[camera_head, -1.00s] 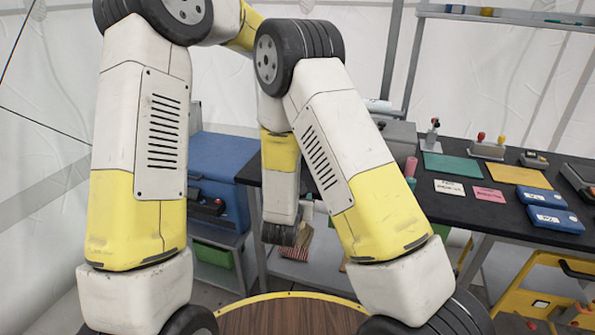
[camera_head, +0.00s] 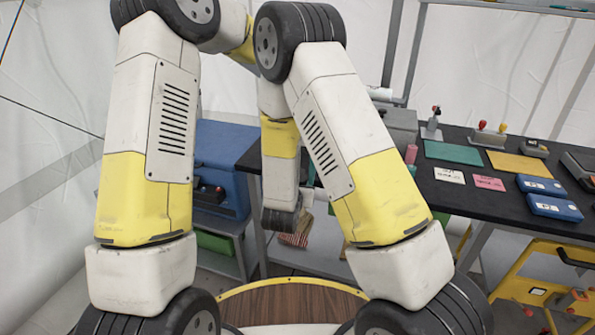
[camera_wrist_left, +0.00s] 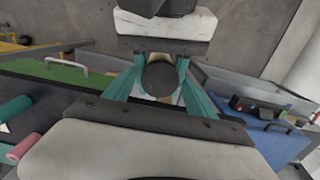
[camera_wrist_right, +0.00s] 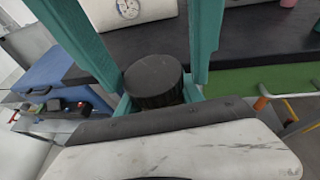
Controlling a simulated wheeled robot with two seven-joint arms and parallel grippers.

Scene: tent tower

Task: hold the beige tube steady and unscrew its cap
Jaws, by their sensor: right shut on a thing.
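The dark round cap (camera_wrist_left: 159,78) shows from above in the left wrist view, between teal fingers. In the right wrist view the cap (camera_wrist_right: 154,80) is a black cylinder with a ribbed side. My right gripper (camera_wrist_right: 156,98) is shut, with teal fingers close against both sides of the capped tube; whether they press on the cap or just below it is hard to tell. My left gripper (camera_wrist_left: 160,85) has its fingers spread around the cap with gaps at the sides.
A round wooden table top with a yellow rim (camera_head: 290,305) lies below my arms. A black workbench (camera_head: 470,195) at the right holds blue boxes (camera_head: 550,205) and coloured sheets. A blue case (camera_head: 222,165) stands on a shelf behind.

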